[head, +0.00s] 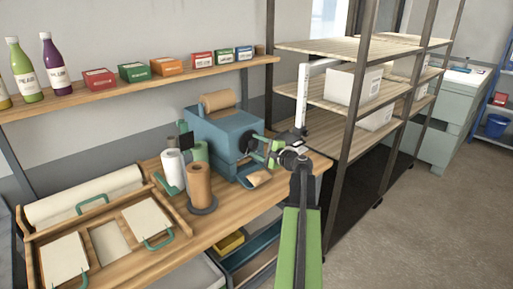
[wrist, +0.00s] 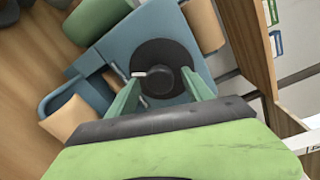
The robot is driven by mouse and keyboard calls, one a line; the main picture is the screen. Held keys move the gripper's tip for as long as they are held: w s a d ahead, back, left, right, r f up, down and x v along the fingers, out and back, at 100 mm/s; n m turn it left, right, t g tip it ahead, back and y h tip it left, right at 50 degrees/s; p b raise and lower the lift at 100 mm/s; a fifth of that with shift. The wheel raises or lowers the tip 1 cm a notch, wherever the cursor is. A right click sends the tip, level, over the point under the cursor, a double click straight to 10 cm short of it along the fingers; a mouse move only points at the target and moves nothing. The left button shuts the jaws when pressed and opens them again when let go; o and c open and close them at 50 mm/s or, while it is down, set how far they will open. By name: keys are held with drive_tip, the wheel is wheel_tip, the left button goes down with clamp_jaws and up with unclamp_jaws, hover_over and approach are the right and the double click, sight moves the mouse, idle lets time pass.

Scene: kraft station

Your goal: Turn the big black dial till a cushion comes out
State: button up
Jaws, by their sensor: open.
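The blue kraft machine (head: 215,130) stands on the wooden bench. Its big black dial (wrist: 150,54) is a round disc with a raised centre knob and a small white mark, facing my gripper. In the head view the dial (head: 253,145) is partly hidden by my gripper (head: 268,148). In the wrist view my gripper (wrist: 162,88) is open, its two green fingers on either side of the dial's knob; I cannot tell whether they touch it. A brown paper piece (wrist: 66,118) shows at the machine's low outlet tray, also in the head view (head: 259,178).
A brown paper roll (head: 218,100) sits on top of the machine. A brown roll (head: 199,185) and a white roll (head: 172,170) stand left of it. A wooden tray (head: 165,243) is at the bench's left. A shelf rack (head: 345,120) stands close on the right.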

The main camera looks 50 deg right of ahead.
drive_tip(key=s+a+r+p, duration=0.1)
drive_tip(key=s, duration=1.6)
drive_tip(key=shift+s+r, duration=0.2)
